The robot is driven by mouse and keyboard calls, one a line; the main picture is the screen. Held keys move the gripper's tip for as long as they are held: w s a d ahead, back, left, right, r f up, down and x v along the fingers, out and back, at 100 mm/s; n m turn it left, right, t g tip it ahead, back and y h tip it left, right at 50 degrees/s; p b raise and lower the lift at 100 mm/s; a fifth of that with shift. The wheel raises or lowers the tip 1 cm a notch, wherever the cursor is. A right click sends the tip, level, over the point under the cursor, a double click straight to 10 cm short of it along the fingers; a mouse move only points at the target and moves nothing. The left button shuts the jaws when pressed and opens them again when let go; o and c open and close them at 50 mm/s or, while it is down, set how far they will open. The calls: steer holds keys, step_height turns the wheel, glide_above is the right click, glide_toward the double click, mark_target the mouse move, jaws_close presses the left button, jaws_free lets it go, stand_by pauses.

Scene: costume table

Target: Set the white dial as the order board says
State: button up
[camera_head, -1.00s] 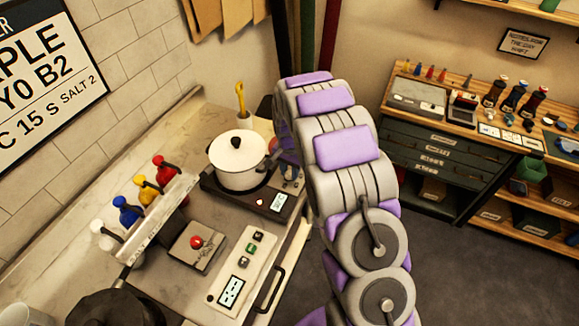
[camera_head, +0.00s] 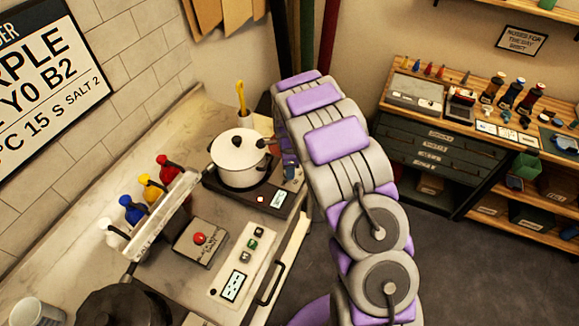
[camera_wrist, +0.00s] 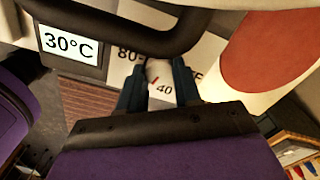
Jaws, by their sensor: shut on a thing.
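The white dial (camera_wrist: 157,70) shows in the wrist view between my gripper's dark fingers, with a red mark on it. Around it are the printed numbers 80 and 40; other markings are partly hidden. My gripper (camera_wrist: 158,90) is shut on the dial. A display (camera_wrist: 69,46) beside it reads 30°C. In the head view, the hot plate (camera_head: 240,190) carries a white lidded pot (camera_head: 239,158); my arm's end is at its right side, mostly hidden. The order board (camera_head: 45,85) is cut off at the left; "RPLE", "Y0 B2" and "C 15 S SALT 2" are readable.
A rack (camera_head: 165,215) of white, blue, yellow and red bottles stands left of a red-button box (camera_head: 200,240). A button panel (camera_head: 240,265) lies in front. A dark pan (camera_head: 118,308) is at the lower left. A side bench (camera_head: 435,120) stands right, past open floor.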

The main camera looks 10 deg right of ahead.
steer(key=shift+w+r+m, duration=0.1)
steer(key=shift+w+m, duration=0.05)
steer(key=shift+m, duration=1.45)
steer(key=o, duration=1)
steer(key=shift+a, duration=0.1)
steer(key=shift+o, duration=0.2)
step_height(320, 180, up, 17)
steer(key=p, duration=0.1)
